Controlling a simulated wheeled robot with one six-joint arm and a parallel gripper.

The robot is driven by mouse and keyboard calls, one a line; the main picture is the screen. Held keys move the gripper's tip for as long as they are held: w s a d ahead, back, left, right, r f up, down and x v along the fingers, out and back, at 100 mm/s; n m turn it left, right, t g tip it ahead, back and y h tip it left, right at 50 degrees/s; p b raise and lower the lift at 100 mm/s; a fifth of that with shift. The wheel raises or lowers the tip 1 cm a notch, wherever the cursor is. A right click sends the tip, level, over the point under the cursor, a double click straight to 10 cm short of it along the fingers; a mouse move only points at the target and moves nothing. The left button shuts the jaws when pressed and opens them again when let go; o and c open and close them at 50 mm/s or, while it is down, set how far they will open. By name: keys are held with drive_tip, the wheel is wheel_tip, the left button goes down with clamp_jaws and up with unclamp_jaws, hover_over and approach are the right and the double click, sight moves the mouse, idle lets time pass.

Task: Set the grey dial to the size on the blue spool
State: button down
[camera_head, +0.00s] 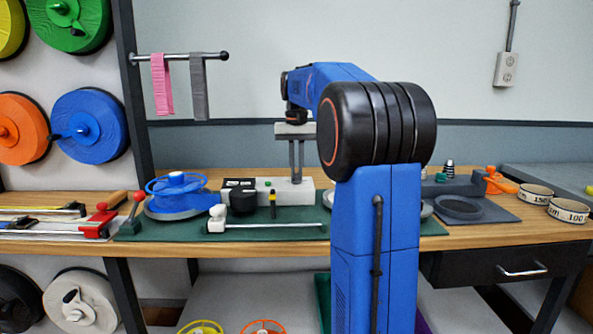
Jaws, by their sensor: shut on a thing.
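A large blue spool (99,113) hangs on the wall rack at left. No size on it can be read. A blue reel (178,203) with a spoked wheel on top sits on the bench. A pale grey box (305,192) with dark panels and a black knob (243,200) stands on the green mat. My gripper (297,180) points straight down at the box, its two fingers close together. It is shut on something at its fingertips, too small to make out. I cannot clearly pick out the grey dial or its setting.
My own arm hides part of the bench. A grey fixture (460,208) and two labelled rings (536,194) lie at right. A red-knobbed lever (134,212) and cutting tools (45,222) are at left. Pink and grey straps (162,85) hang behind.

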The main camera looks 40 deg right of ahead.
sight(297, 174)
drive_tip(key=m, duration=0.6)
drive_tip(key=shift+m, duration=0.3)
drive_tip(key=m, duration=0.5)
drive_tip(key=shift+m, duration=0.3)
drive_tip(key=c, duration=1.8)
unclamp_jaws()
drive_tip(key=shift+c, duration=0.2)
drive_tip(key=shift+r, duration=0.15)
wheel_tip(297, 174, up, 17)
drive_tip(key=shift+r, duration=0.1)
